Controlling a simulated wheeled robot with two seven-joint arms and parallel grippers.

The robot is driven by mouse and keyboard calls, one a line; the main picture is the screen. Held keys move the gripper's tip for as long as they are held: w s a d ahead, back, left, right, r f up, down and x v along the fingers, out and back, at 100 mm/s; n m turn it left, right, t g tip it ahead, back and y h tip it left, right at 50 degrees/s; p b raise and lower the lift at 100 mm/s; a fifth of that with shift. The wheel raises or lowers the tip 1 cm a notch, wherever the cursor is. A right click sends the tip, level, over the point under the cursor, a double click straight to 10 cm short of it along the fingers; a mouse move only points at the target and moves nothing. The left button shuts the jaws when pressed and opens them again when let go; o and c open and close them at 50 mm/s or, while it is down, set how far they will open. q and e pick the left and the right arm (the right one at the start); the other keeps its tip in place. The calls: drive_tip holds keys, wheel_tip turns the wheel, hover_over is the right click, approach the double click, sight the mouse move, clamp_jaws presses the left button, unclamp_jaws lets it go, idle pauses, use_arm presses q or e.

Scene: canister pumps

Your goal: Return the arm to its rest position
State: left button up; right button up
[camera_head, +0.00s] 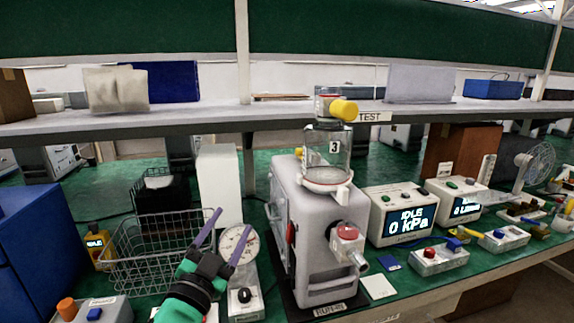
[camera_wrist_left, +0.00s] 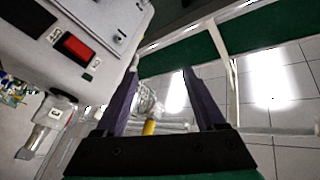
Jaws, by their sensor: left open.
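My left gripper (camera_head: 236,220) comes in from the bottom of the head view, its two purple fingers spread and empty, pointing up and away. It appears left of the grey pump (camera_head: 322,262), in front of the round gauge. In the left wrist view the open fingers (camera_wrist_left: 160,72) hold nothing; a pale housing with a red rocker switch (camera_wrist_left: 77,47) fills the upper left. My right gripper is not in view.
A wire basket (camera_head: 150,250) stands left of my gripper, and a blue cabinet (camera_head: 35,225) further left. A round gauge (camera_head: 238,243) is close by. A shelf (camera_head: 200,115) runs above the green bench.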

use_arm(q)
drive_tip(key=s+a+f+n+g+y, duration=0.1)
drive_tip(key=s+a+f+n+g, duration=0.1)
drive_tip(key=f, duration=0.4)
drive_tip(key=s+a+f+n+g+y, duration=0.1)
drive_tip(key=a+f+n+g+y, duration=0.1)
drive_tip(key=f, duration=0.5)
drive_tip(key=s+a+f+n+g+y, duration=0.2)
drive_tip(key=a+f+g, duration=0.2)
drive_tip(key=f, duration=0.3)
drive_tip(key=shift+s+a, duration=0.35)
drive_tip(key=shift+a, duration=0.2)
drive_tip(key=s+a+f+n+g, duration=0.2)
drive_tip(key=s+f+g, duration=0.6)
drive_tip(key=s+f, duration=0.6)
drive_tip(key=s+f+g, duration=0.1)
drive_tip(key=s+f, duration=0.1)
drive_tip(key=f, duration=0.7)
drive_tip(key=s+f+g, duration=0.1)
drive_tip(key=s+f, duration=0.1)
drive_tip(key=f, duration=0.8)
drive_tip(key=s+a+f+g+p, duration=0.1)
drive_tip(key=s+a+f, duration=0.2)
drive_tip(key=s+f, duration=1.2)
drive_tip(key=s, duration=0.3)
drive_tip(key=shift+a+f+m+p, duration=0.15)
drive_tip(key=shift+f+m+p, duration=0.1)
drive_tip(key=shift+m+p, duration=0.15)
